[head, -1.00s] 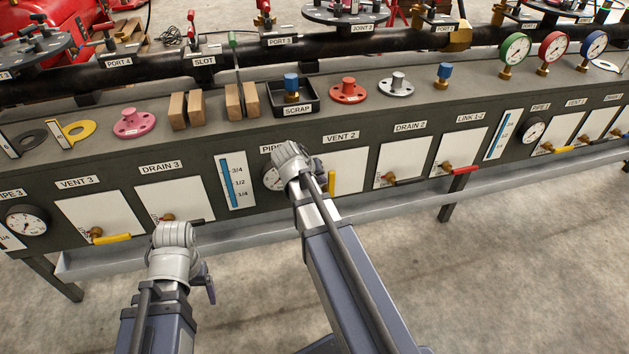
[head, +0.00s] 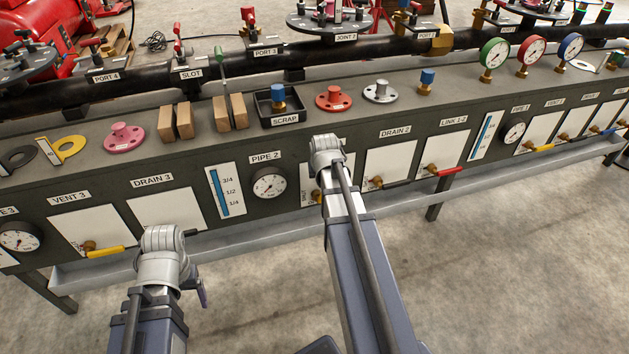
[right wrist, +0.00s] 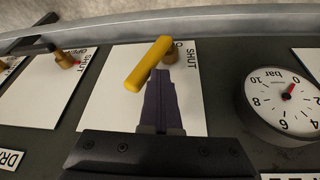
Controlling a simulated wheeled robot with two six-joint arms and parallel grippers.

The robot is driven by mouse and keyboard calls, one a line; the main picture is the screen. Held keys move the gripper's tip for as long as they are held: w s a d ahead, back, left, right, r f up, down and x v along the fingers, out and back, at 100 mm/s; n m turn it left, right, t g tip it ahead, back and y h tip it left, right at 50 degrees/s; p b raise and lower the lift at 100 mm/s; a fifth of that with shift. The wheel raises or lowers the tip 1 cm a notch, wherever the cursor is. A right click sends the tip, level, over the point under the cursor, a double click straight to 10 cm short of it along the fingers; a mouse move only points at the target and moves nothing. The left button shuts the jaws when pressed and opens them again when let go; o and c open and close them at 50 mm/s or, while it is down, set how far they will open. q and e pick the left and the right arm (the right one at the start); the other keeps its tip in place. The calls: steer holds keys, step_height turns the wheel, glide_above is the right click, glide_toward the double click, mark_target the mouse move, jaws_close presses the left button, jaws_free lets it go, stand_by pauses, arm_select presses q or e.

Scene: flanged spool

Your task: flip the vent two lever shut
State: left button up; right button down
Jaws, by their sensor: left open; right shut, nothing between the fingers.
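The vent two lever (right wrist: 149,63) is a yellow handle on a brass valve. In the right wrist view it slants down and left across its white panel (right wrist: 102,97), away from the SHUT mark. My right gripper (right wrist: 160,88) is shut and empty, its dark fingers reaching up to the lever; I cannot tell if they touch. In the head view my right wrist hides the lever and most of the panel; some brass (head: 316,195) shows. My left gripper (head: 201,287) is open, low at the left, mostly hidden by its wrist, in front of the drain 3 panel.
The pipe 2 gauge (head: 268,184) sits left of the vent 2 panel. The drain 2 panel (head: 390,161) with its black lever is on the right. A grey trough (head: 262,226) runs along the bench front. The floor in front is clear.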

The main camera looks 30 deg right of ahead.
steer(key=d+y, duration=0.1)
steer(key=d+f+y+b, duration=0.1)
steer(key=d, duration=0.1)
steer(key=d+m+t+y+b, duration=0.1)
steer(key=y, duration=0.1)
steer(key=shift+s+d+f, duration=0.2)
steer(key=shift+s+f, duration=0.1)
steer(key=shift+s, duration=0.1)
steer(key=s+d+f+t+y+b, duration=0.1)
steer(key=d+f+y+b, duration=0.3)
steer(key=b, duration=0.5)
steer(key=shift+s+d+f+m, duration=0.25)
steer(key=shift+f+m, duration=0.15)
steer(key=shift+f, duration=0.15)
steer(key=shift+d+f+b, duration=0.1)
steer(key=shift+b, duration=0.3)
